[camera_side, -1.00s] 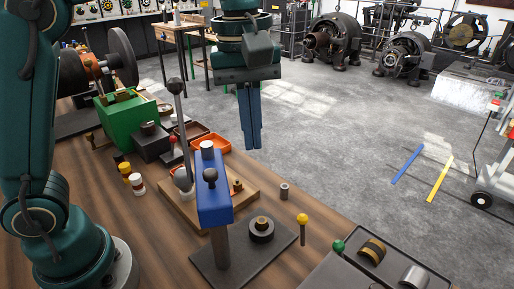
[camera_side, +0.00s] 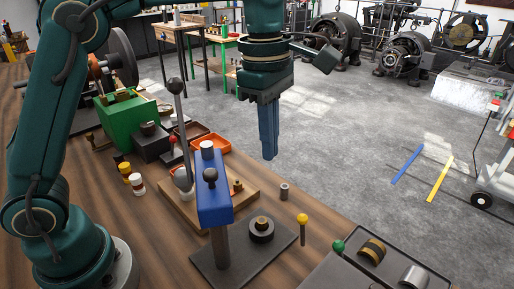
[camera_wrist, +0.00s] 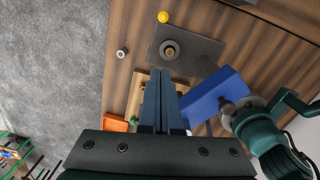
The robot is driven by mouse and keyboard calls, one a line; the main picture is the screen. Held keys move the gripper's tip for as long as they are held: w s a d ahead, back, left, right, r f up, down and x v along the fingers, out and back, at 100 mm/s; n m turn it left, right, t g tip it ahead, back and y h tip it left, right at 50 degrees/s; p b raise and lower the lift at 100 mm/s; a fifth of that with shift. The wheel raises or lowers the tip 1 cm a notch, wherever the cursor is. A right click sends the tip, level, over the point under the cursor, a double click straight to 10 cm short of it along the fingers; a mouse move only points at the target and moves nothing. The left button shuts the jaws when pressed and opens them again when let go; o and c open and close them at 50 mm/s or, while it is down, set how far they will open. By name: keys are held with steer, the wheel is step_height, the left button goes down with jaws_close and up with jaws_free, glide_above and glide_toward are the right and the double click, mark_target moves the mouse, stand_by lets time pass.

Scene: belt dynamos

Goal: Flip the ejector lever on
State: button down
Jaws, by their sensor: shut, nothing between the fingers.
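Several knobbed levers are in view, and I cannot tell for certain which one is the ejector lever. A lever with a yellow ball knob (camera_side: 303,218) stands upright by the dark base plate (camera_side: 232,262) of the blue press (camera_side: 214,190). The yellow knob also shows at the top of the wrist view (camera_wrist: 163,17). A red-knobbed lever (camera_side: 173,140) stands behind the press, and a green knob (camera_side: 338,245) is at the front tray. My gripper (camera_side: 269,157) is shut and empty, pointing down, raised behind and right of the press. It also shows in the wrist view (camera_wrist: 159,75), apart from every lever.
A tall black-ball press lever (camera_side: 175,86) rises left of the blue press. A small grey ring (camera_side: 284,191) and a dark ring part (camera_side: 261,229) sit nearby. Orange trays (camera_side: 211,143) and a green box (camera_side: 128,119) are behind. Open floor lies right of the bench.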

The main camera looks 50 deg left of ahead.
mark_target(302, 231)
steer(key=f, duration=0.9)
steer(key=shift+w+d+f, duration=0.15)
steer(key=shift+d+f, duration=0.05)
steer(key=shift+f, duration=0.2)
steer(key=shift+w+d+f, duration=0.15)
steer(key=shift+d, duration=0.5)
steer(key=shift+w+d+f, duration=0.1)
steer(key=shift+w+d, duration=0.05)
steer(key=shift+d, duration=0.5)
steer(key=shift+w+d+f, duration=0.15)
steer(key=shift+d, duration=0.5)
